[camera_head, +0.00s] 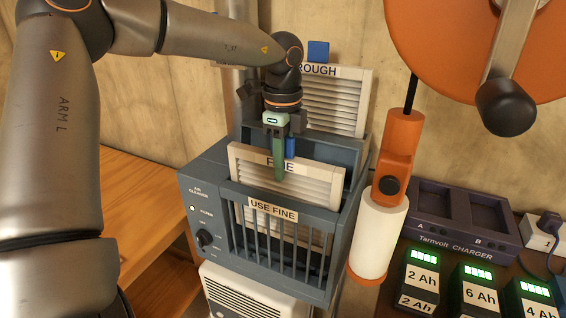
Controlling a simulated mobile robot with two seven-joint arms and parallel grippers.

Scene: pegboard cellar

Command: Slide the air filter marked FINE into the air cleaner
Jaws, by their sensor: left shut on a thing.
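The air filter marked FINE (252,161) is a pale, slatted panel in a light frame with a blue tab on top. My left gripper (284,150) is shut on that tab from above; its greenish finger covers part of the label. The filter stands roughly upright in the open top of the blue-grey air cleaner (206,192). Its upper part sticks up above the front grille, and pale parts show between the bars. The front carries a USE FINE label (273,210). How deep the filter's lower edge sits is hidden. My right gripper is out of view.
A second filter marked ROUGH (345,95), with a blue tab, stands behind the air cleaner. An orange and white cylinder (379,237) hangs close at the right, below a big orange reel (440,45). A charger (455,225) and several batteries (419,275) lie at lower right.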

